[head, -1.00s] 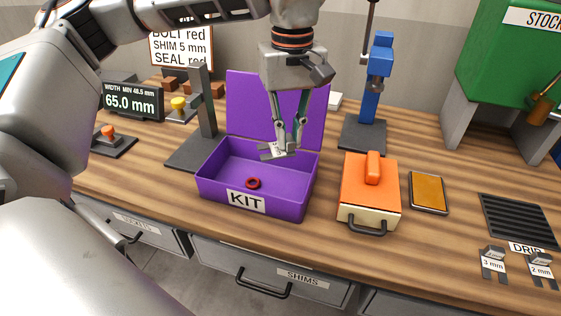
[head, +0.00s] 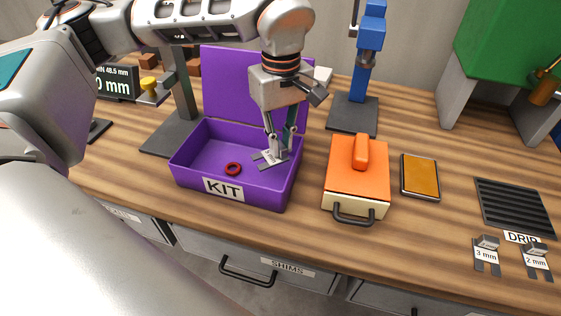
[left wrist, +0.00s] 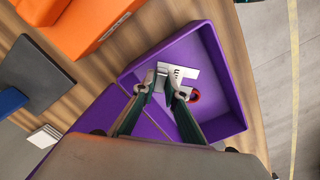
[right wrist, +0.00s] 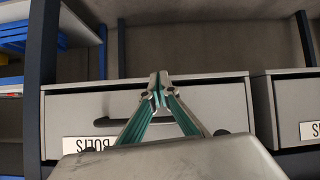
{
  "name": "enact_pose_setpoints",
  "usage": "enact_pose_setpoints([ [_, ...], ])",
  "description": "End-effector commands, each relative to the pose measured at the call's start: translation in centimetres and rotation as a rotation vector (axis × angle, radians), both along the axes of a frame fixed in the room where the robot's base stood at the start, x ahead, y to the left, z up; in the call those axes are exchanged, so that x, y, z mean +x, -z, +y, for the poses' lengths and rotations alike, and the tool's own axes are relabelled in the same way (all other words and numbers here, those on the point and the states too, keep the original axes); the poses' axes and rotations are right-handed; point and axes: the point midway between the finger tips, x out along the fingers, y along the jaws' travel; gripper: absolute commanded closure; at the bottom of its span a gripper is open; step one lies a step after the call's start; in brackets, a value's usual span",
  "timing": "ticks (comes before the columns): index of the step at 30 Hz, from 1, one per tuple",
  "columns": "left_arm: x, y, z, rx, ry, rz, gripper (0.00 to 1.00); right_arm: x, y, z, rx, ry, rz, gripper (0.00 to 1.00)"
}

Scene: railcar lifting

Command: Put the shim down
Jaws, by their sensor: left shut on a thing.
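The shim (head: 264,160) is a pale metal plate with a fork-like end and a marked label. My left gripper (head: 279,150) is shut on it, inside the right part of the open purple KIT box (head: 238,198). The left wrist view also shows the shim (left wrist: 187,75) between the fingertips (left wrist: 168,88), low over the box floor. I cannot tell whether it touches the floor. A red ring (head: 233,168) lies on the box floor left of the shim. My right gripper (right wrist: 159,88) has its fingertips together with nothing visible between them, before a grey drawer.
An orange-lidded box (head: 357,170) stands close right of the KIT box. The purple lid (head: 225,85) stands up behind. Further right are an orange-faced tablet (head: 420,176), a drip grille (head: 512,208) and shims marked 3 mm (head: 486,256) and 2 mm (head: 536,261).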

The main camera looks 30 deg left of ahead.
Motion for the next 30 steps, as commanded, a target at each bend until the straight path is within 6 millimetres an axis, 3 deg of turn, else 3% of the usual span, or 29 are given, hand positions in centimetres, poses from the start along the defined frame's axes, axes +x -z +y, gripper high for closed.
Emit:
enact_pose_setpoints([
  [10,0.0,2.9,0.0,0.000,0.000,0.000,1.00,0.3,-0.3,0.0,0.002,0.001,-0.009,1.00],
  [17,0.0,6.0,0.0,-0.001,0.000,-0.001,1.00,0.2,0.1,0.0,0.001,0.000,-0.006,1.00],
  [29,0.0,6.5,0.0,0.000,0.000,-0.002,1.00,0.1,0.5,0.0,0.000,0.000,0.001,1.00],
  [30,0.0,6.4,0.0,0.000,0.000,-0.002,0.81,0.1,0.5,0.0,0.000,0.000,0.000,1.00],
])
